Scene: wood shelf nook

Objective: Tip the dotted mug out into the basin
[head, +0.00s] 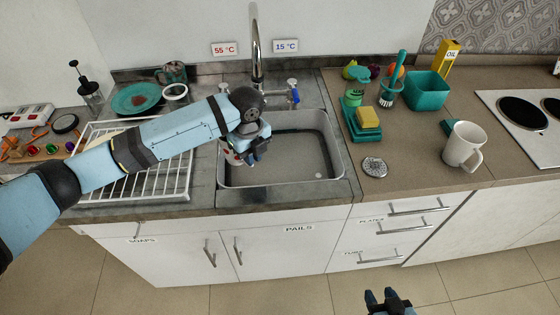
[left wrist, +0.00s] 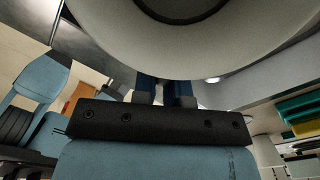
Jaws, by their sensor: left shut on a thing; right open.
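The basin (head: 312,182) is the grey sink set in the counter, with a dark band along its inner walls. My left gripper (head: 256,154) is over the left part of the basin. It is shut on the dotted mug (head: 232,158), of which a small pale part with reddish marks shows beside the gripper; the arm and hand hide the rest. In the left wrist view the mug (left wrist: 110,35) fills the top as a large pale round shape with a dark middle. Its exact tilt and contents I cannot tell. My right gripper (head: 388,299) is open and empty, low before the cabinets.
A tap (head: 257,50) stands behind the basin. A white dish rack (head: 165,185) is to the left, under my left arm. On the right counter are a plain white mug (head: 462,145), a drain strainer (head: 374,167), a yellow sponge (head: 368,117) and a teal tub (head: 428,92).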

